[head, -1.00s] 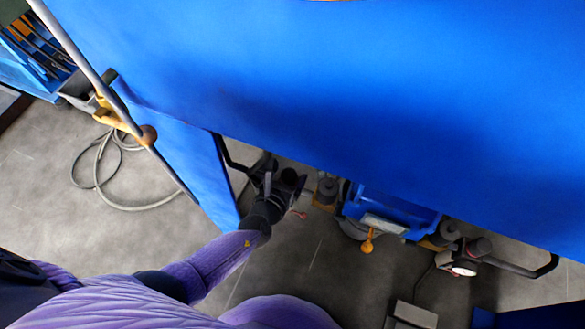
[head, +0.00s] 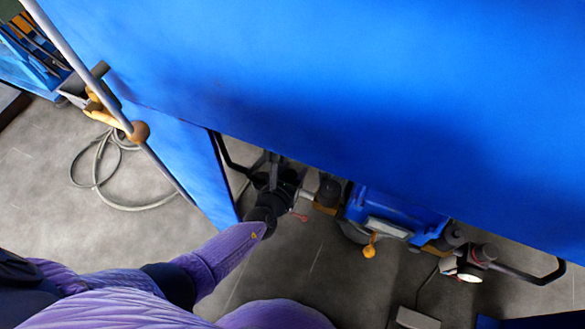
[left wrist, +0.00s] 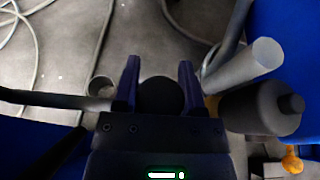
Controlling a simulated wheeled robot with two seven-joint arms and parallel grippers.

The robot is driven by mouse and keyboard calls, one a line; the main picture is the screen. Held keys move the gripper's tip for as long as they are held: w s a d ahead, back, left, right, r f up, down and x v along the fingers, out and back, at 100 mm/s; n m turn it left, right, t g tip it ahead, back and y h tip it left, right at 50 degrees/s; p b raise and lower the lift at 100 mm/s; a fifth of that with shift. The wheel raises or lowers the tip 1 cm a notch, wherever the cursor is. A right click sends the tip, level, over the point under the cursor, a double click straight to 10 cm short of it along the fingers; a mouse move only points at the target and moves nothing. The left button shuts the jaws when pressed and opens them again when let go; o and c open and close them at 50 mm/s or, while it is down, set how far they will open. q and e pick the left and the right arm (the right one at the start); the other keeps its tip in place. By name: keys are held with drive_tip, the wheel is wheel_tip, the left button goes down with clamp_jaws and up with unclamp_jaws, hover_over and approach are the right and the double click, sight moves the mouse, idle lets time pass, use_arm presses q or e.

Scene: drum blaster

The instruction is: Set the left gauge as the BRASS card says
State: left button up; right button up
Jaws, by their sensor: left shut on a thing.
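My left gripper (head: 281,182) is under the front edge of the blue machine (head: 330,80), at the left end of its row of fittings. In the left wrist view its two fingers (left wrist: 160,78) close around a dark round knob (left wrist: 160,98). The left gauge's face cannot be made out; the gripper and fittings crowd that spot. A gauge with a white face (head: 469,277) sits at the right end of the row, its reading too small to tell. No brass card can be made out. My right gripper is not in view.
A black pipe (head: 228,155) runs close left of my gripper. A dark cylinder (left wrist: 262,107) and a pale grey rod (left wrist: 243,68) stand close right of the fingers. A yellow tag-like part (head: 369,247) hangs mid-row. A grey hose (head: 98,180) lies on the floor.

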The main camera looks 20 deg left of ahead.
use_arm(q)
clamp_jaws()
drive_tip(key=shift+n+y, duration=0.4)
drive_tip(key=n+y, duration=0.2)
drive_tip(key=shift+a+g+y, duration=0.1)
drive_tip(key=shift+g+y, duration=0.2)
drive_tip(key=shift+s+a+f+n+y, duration=0.1)
drive_tip(key=shift+n+y, duration=0.4)
drive_tip(key=n+g+y+b, duration=0.1)
drive_tip(key=n+y, duration=0.1)
drive_tip(key=shift+a+y, duration=0.15)
drive_tip(key=shift+y, duration=0.15)
drive_tip(key=shift+s+a+n+g+y+b, duration=0.15)
drive_tip(key=shift+n+g+y+b, duration=0.1)
drive_tip(key=shift+n+g+y, duration=0.55)
drive_tip(key=shift+s+a+n+g+y+b, duration=0.1)
drive_tip(key=shift+n+g+y+b, duration=0.15)
drive_tip(key=shift+n+g+y, duration=0.55)
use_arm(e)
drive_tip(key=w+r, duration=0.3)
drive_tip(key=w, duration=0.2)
use_arm(q)
drive_tip(key=shift+t, duration=0.3)
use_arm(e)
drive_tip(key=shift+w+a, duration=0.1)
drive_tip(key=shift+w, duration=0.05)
